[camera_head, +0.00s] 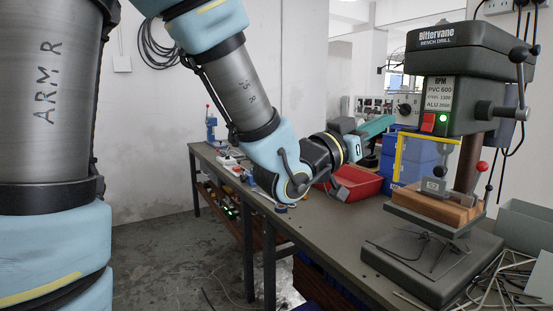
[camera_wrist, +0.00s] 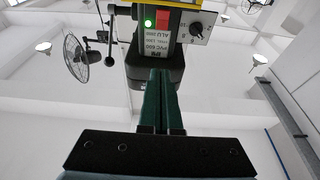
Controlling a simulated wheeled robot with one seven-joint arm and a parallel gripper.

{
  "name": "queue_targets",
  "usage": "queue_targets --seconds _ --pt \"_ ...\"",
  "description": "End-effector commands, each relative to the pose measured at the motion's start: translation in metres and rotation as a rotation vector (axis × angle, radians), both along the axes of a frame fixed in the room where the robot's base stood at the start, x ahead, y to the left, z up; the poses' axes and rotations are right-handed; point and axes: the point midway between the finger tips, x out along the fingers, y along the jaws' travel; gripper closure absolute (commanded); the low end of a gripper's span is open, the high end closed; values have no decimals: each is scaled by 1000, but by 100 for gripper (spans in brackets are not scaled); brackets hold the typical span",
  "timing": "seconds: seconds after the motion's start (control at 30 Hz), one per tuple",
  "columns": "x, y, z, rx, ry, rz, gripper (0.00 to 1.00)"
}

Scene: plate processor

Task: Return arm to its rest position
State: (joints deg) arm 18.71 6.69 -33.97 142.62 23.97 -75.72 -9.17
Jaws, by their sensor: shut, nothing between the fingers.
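My arm reaches over the workbench (camera_head: 340,236) from the left in the head view. My gripper (camera_head: 388,121) has green fingers and points right, toward the drill, above the red bin. In the wrist view the two green fingers (camera_wrist: 161,84) lie together, shut and empty. The bench drill (camera_head: 445,75) stands to the right of the gripper, with a green lamp lit. Its red switch and speed label also show upside down in the wrist view (camera_wrist: 158,45). In the head view the fingertips appear left of the drill head; the exact gap cannot be told.
A red bin (camera_head: 358,186) lies below my gripper. Blue crates (camera_head: 412,158) stand behind, left of the drill column. A yellow-framed clear guard (camera_head: 420,160) hangs before a wooden block (camera_head: 436,207). Metal rods (camera_head: 500,280) lie at the right. Floor left of the bench is mostly open.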

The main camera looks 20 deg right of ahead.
Motion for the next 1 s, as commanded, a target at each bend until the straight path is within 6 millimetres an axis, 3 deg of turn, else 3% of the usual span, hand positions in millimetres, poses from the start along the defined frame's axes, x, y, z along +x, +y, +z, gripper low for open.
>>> queue_targets --seconds 0.13,0.27,0.4,0.57,0.67,0.8,0.9,1.0 --pt "16 5 -9 50 15 46 100" --pt "63 30 -41 208 78 190 100" --pt "124 89 -93 448 215 405 100" --pt "161 183 -151 706 443 626 100" --pt "162 249 -183 853 629 742 100" --pt "133 334 -215 1022 930 856 100" --pt "103 374 -227 1100 1123 888 100" --pt "78 396 -233 1142 1267 896 100"
